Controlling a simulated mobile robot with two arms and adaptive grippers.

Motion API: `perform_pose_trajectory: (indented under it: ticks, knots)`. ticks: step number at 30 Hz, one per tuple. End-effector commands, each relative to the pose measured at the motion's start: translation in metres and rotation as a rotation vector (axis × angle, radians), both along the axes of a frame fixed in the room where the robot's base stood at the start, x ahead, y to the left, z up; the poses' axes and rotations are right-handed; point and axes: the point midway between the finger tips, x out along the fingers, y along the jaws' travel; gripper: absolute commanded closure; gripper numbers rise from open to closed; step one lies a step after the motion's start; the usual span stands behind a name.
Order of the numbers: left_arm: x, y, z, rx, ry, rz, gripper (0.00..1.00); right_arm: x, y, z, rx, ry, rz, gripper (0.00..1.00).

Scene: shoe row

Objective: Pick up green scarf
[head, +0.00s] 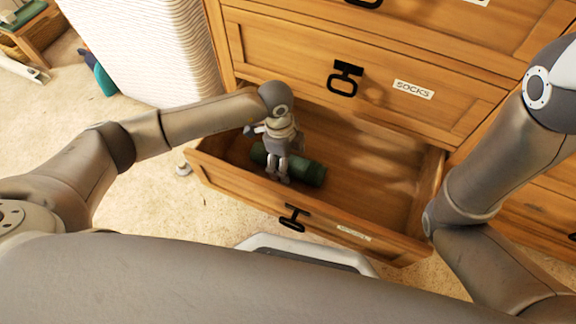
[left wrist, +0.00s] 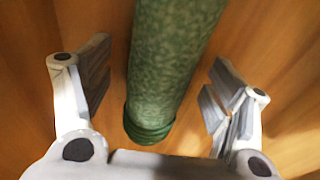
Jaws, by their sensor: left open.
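The green scarf (head: 308,171) is a rolled bundle lying in the open bottom drawer (head: 228,178) in the head view. It also shows in the left wrist view (left wrist: 168,70), with a darker green band at its near end. My left gripper (head: 284,178) reaches down into the drawer over the scarf. In the left wrist view its two fingers (left wrist: 158,95) are spread, one on each side of the roll, with a gap to it on both sides. My right arm comes in at the right of the head view, but its gripper is not seen.
The wooden dresser (head: 290,55) stands behind, with a closed drawer labelled SOCKS (head: 412,90) above the open one. A tall white ribbed stack or bin (head: 140,45) stands to its left. The right part of the open drawer is empty.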

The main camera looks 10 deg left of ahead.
Motion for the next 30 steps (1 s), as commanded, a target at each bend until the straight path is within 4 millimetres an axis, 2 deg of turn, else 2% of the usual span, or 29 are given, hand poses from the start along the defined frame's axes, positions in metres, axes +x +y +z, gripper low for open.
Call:
perform_pose_trajectory:
  ticks: [1,3,13,26,30]
  knots:
    - [0.0003,-0.0007,-0.0076,0.000,-0.001,0.000,0.21,0.0004,0.0000,-0.0072,0.000,0.001,0.000,0.60]
    - [0.0003,-0.0012,-0.0102,0.000,-0.001,0.000,0.21,0.0004,0.0000,-0.0092,0.000,0.001,0.000,0.60]
    - [0.0003,-0.0016,-0.0107,0.000,-0.001,0.000,0.23,0.0002,0.0001,-0.0092,0.000,0.000,0.000,0.60]
    - [0.0003,-0.0016,-0.0107,0.000,-0.001,0.000,0.78,0.0002,0.0002,-0.0092,0.000,0.000,0.000,0.60]
    - [0.0007,-0.0018,-0.0101,-0.002,-0.003,0.000,0.80,0.0003,0.0002,-0.0092,0.000,0.000,0.000,0.60]
